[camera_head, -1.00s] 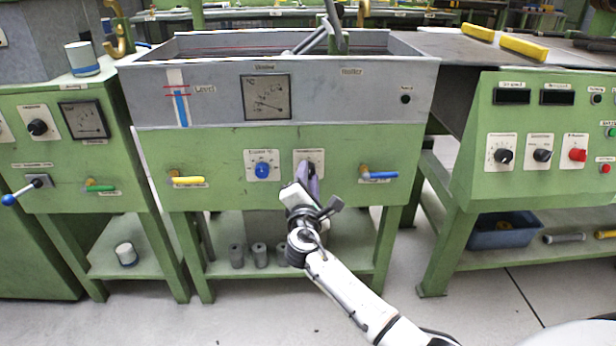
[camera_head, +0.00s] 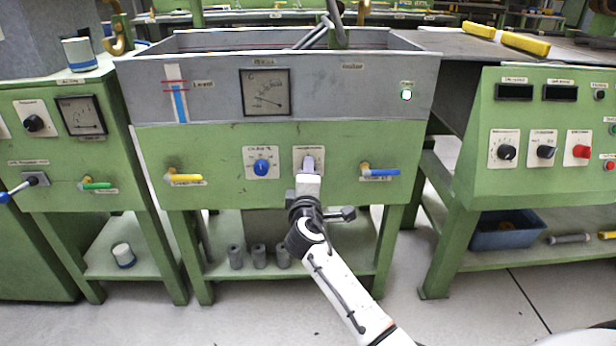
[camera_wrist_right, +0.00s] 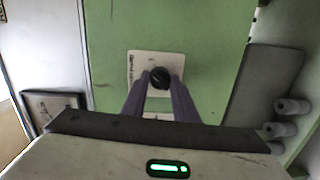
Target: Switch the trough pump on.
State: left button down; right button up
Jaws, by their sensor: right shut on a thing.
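The trough (camera_head: 210,42) stands on a green frame with a panel in front. A black rotary knob (camera_wrist_right: 160,77) on a pale plate shows in the right wrist view. In the head view its plate (camera_head: 299,151) is mostly behind my gripper, which hides the knob. My right gripper (camera_head: 309,166) is shut on this knob, its two purple-grey fingers (camera_wrist_right: 160,82) on either side of it. A small round lamp (camera_head: 406,94) on the trough's right front glows white-green. My left gripper is not in view.
Left of the gripper is a blue knob (camera_head: 261,167). A yellow-handled valve (camera_head: 185,178) and a blue-handled valve (camera_head: 382,171) flank the panel. A dial gauge (camera_head: 265,93) sits above. Another green console (camera_head: 560,185) stands at right.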

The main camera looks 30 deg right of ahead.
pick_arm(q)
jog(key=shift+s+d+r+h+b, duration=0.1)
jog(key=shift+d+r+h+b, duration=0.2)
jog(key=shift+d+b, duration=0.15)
pick_arm(e)
jog(key=m, duration=0.4)
jog(key=shift+r+y, duration=0.1)
jog(key=shift+y, duration=0.2)
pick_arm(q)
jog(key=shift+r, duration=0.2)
pick_arm(e)
jog(key=o, duration=1)
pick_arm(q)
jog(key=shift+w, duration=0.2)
